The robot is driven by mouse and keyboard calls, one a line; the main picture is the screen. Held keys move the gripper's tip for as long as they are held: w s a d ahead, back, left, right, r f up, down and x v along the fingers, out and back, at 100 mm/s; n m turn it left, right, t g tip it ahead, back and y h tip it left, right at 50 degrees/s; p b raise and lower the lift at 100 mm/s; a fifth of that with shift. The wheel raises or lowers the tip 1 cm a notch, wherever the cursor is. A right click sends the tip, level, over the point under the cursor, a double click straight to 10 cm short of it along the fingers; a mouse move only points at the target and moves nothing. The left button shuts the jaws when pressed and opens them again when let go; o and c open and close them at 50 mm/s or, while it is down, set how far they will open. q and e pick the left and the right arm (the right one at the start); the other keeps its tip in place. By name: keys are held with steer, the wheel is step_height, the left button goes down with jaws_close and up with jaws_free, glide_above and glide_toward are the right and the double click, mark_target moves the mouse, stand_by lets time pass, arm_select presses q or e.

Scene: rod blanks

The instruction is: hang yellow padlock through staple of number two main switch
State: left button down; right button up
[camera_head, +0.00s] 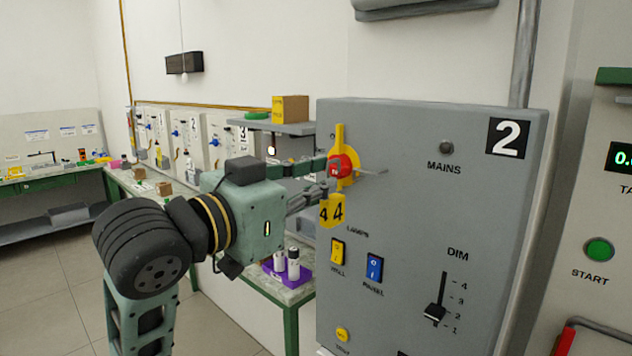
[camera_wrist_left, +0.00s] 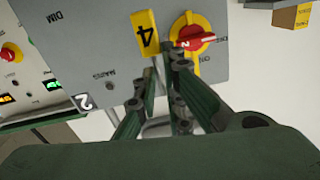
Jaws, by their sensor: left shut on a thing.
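The number two cabinet (camera_head: 480,220) is a grey panel with a "2" plate at its upper right. Its main switch (camera_head: 343,165) has a red knob on a yellow plate, and also shows in the left wrist view (camera_wrist_left: 192,38). A thin metal bar (camera_head: 372,171) sticks out beside the knob; I cannot tell whether it is the staple. My left gripper (camera_head: 322,185) is shut on the yellow padlock (camera_head: 338,210), marked "4", just below and left of the knob. The padlock body also shows in the left wrist view (camera_wrist_left: 146,34); its shackle is mostly hidden by the fingers.
Below the switch are a yellow rocker (camera_head: 338,251), a blue rocker (camera_head: 374,267) and a dim slider (camera_head: 436,312). A shelf (camera_head: 285,127) with a cardboard box (camera_head: 290,109) stands behind the gripper. White cylinders in a purple holder (camera_head: 280,272) stand on the bench below.

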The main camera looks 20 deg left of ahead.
arm_select(q)
steer(key=shift+r, duration=0.1)
steer(key=shift+p+x, duration=1.55)
steer(key=shift+x, duration=2.3)
steer(key=shift+d+f+b, duration=0.1)
steer(key=shift+f+b, duration=0.55)
steer(key=shift+f, duration=0.4)
steer(key=c, duration=1.8)
jaws_free()
steer(key=shift+o, duration=0.2)
steer(key=shift+s, duration=0.1)
